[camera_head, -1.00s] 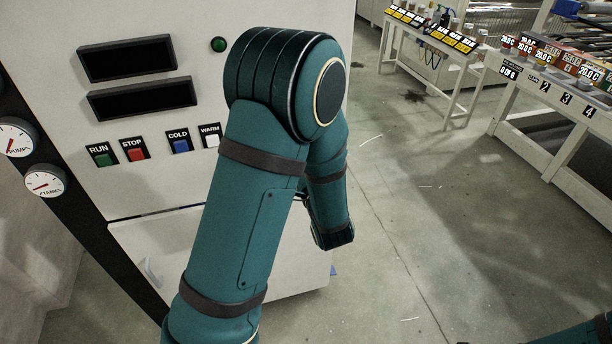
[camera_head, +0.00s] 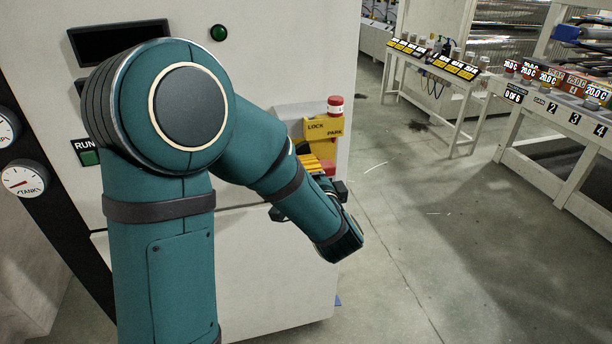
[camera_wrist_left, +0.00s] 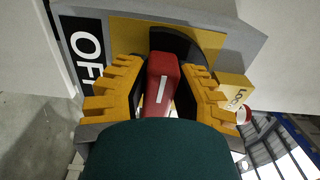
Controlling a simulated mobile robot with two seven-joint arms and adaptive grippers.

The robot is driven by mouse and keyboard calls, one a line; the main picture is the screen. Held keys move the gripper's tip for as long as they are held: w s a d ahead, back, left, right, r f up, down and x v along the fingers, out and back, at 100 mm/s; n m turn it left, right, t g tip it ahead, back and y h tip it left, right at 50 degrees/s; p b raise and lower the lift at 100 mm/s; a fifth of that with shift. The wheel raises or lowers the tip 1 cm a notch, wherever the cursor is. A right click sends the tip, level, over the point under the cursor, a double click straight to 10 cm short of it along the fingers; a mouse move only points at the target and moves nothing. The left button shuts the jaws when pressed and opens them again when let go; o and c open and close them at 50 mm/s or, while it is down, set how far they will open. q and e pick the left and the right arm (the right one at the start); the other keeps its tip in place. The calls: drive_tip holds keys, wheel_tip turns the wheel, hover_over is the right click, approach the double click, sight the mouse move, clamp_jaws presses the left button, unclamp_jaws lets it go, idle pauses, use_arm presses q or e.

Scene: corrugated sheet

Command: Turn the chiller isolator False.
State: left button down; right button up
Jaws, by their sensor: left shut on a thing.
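The isolator's red handle (camera_wrist_left: 162,82), with a white line on it, stands on a black round base (camera_wrist_left: 185,45) over a yellow plate (camera_wrist_left: 140,30) in the left wrist view. A black OFF label (camera_wrist_left: 87,47) is to the left of the plate. My left gripper (camera_wrist_left: 162,70) has its yellow stepped fingers on both sides of the handle, shut on it. In the head view, the left gripper (camera_head: 312,163) is at the cabinet's right side, partly hidden by my arm. My right gripper is not in view.
A yellow LOCK/PARK block (camera_head: 323,129) with a red-topped cylinder (camera_head: 335,106) sits just above the gripper. Open floor lies right, before white benches (camera_head: 545,115).

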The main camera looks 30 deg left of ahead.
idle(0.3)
use_arm(q)
drive_tip(key=c, duration=0.7)
unclamp_jaws()
drive_tip(key=shift+a, duration=0.1)
drive_tip(key=shift+c, duration=0.2)
drive_tip(key=v, duration=0.7)
drive_tip(key=shift+s+d, duration=0.2)
drive_tip(key=shift+f, duration=0.1)
